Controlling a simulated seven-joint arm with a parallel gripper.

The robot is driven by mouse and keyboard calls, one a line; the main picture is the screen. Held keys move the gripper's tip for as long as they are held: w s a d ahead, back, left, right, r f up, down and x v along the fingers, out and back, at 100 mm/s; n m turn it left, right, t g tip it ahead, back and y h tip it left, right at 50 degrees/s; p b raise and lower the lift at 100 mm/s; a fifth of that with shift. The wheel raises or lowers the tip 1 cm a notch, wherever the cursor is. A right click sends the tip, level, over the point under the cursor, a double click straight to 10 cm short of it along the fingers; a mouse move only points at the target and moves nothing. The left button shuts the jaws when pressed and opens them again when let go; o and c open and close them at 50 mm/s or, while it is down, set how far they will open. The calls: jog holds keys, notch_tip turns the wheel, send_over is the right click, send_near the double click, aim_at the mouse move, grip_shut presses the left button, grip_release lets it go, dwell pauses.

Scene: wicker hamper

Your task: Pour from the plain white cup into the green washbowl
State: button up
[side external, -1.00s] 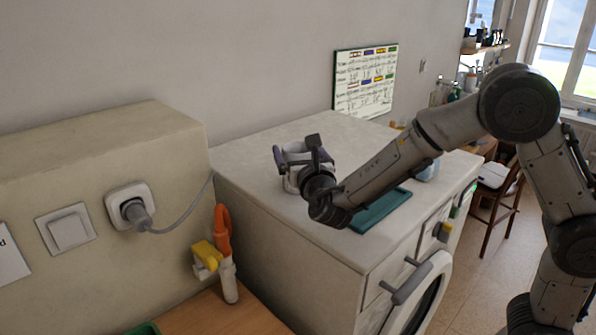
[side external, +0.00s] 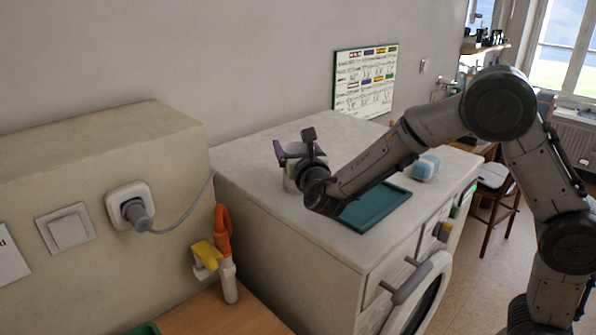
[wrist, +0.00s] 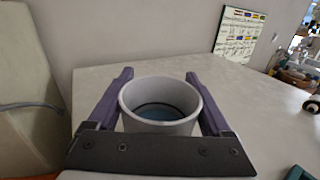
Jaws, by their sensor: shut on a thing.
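The plain white cup (wrist: 158,126) is between the two purple fingers of my gripper (wrist: 158,75) in the wrist view. My gripper is shut on it. The cup looks upright, with its round mouth open and a bluish surface low inside. In the side view the cup (side external: 290,184) is partly hidden by my gripper (side external: 295,147), over the back left of the white machine top. Whether it touches the top is unclear. A green edge (side external: 145,328), perhaps the green washbowl, is cut off at the bottom left of the side view.
A flat teal tray (side external: 375,208) lies on the machine top (side external: 250,160), right of my gripper. An orange and yellow tool (side external: 222,245) stands before the machine. A wall with a plug (side external: 133,210) is at left.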

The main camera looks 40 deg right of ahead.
jog(key=shift+r, duration=0.15)
jog(key=shift+r, duration=0.45)
jog(key=s+r, duration=1.2)
jog(key=s, duration=0.2)
jog(key=shift+a, duration=0.2)
jog(key=o, duration=0.9)
jog(key=shift+c, duration=0.2)
jog(key=c, duration=1)
